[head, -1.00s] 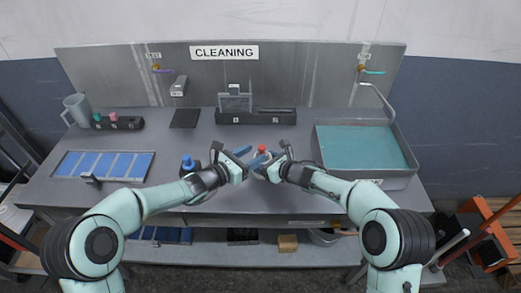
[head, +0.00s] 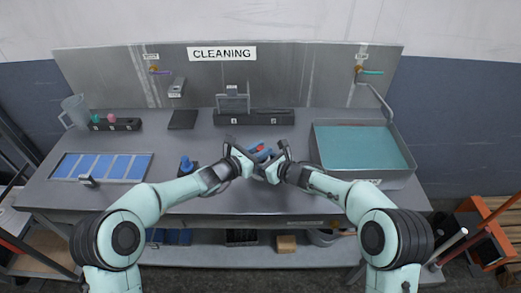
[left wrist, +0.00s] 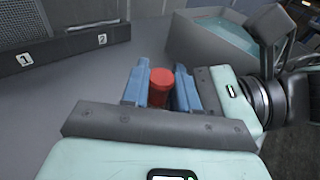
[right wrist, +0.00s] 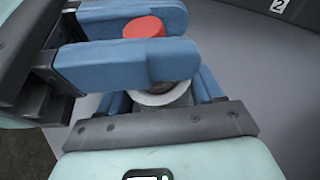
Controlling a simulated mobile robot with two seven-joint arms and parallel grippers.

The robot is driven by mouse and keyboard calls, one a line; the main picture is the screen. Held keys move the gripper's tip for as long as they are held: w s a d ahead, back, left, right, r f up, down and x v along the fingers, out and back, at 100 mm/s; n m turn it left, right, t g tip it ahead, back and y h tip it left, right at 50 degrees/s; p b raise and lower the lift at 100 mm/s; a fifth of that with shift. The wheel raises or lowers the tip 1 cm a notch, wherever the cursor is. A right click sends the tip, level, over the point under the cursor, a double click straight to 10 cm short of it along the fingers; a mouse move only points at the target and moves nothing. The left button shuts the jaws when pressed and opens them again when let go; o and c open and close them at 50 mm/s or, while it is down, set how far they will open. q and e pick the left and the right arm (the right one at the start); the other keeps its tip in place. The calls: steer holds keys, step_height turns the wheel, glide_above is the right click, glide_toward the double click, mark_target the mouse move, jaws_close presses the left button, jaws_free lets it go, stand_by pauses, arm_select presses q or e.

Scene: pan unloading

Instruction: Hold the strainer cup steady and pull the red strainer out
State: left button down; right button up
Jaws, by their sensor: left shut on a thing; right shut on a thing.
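The red strainer (left wrist: 161,88) stands upright between the blue fingers of my left gripper (left wrist: 160,76), which is shut on it. Its red top also shows in the right wrist view (right wrist: 145,27) and as a small spot in the head view (head: 260,149). The strainer cup (right wrist: 165,98) is pale with a round rim and sits below the left fingers. My right gripper (right wrist: 163,88) is shut on the cup, one finger on each side. The left fingers cross over the cup and hide part of its mouth, so how deep the strainer sits is hidden.
A grey sink basin (head: 318,150) stands at the right. A dark numbered holder (head: 255,118) is behind the grippers.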

arm_select(q)
steer(key=shift+a+r, duration=0.1)
steer(key=shift+r, duration=0.6)
stand_by(0.5)
steer(key=shift+r, duration=2.9)
arm_select(e)
steer(key=o, duration=1.2)
steer(key=v, duration=1.1)
steer(key=shift+r, duration=0.1)
steer(key=shift+s+d+r, duration=0.15)
steer(key=shift+s+d, duration=0.2)
